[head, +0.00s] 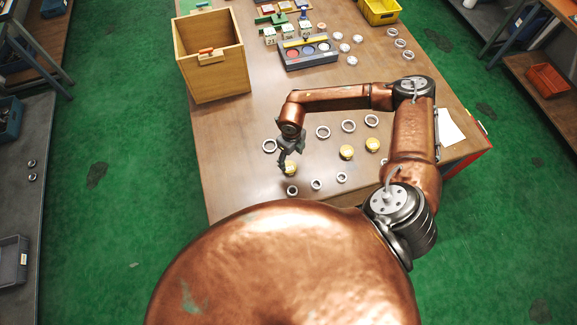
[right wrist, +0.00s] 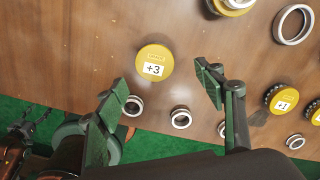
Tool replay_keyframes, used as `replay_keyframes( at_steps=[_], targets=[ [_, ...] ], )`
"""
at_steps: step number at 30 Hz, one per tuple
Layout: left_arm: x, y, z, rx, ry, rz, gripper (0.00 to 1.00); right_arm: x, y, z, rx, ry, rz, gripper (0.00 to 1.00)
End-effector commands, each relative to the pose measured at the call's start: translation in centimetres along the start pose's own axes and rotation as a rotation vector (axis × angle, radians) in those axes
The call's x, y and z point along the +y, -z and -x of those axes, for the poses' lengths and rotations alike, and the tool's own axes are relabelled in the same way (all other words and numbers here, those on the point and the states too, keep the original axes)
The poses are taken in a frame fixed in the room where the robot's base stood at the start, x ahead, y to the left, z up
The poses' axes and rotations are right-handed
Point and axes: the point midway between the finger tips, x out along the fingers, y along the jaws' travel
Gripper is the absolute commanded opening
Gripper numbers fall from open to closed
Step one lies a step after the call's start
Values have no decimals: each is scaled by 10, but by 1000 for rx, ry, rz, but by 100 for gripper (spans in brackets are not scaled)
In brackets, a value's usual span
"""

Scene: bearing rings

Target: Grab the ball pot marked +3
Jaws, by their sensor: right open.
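The ball pot marked +3 (right wrist: 154,60) is a round pot with a yellow lid and a white label, standing on the brown table. In the right wrist view it lies just beyond and between the open fingers of my right gripper (right wrist: 164,86), with nothing held. In the head view my right gripper (head: 289,154) hangs over a yellow-lidded pot (head: 290,169) near the table's front left; its label is unreadable there.
A pot marked +1 (right wrist: 283,101) and other yellow-lidded pots stand to the right. Several metal rings (head: 322,132) lie around. A wooden box (head: 222,70) stands at the back left, a dark tray (head: 310,56) behind.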

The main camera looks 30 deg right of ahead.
Motion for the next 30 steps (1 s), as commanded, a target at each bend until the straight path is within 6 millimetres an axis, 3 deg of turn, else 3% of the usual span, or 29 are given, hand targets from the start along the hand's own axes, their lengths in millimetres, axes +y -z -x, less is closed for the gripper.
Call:
replay_keyframes(
  at_steps=[14,22,30],
  targets=[
    [-1,4,13,4,0,0,60,8,-4,-57,-1,-6,3,63],
    [-1,6,13,7,0,-1,60,8,-4,-60,-2,-6,3,63],
    [-1,7,13,8,0,-1,60,8,-4,-60,-2,-6,3,44]
  ],
)
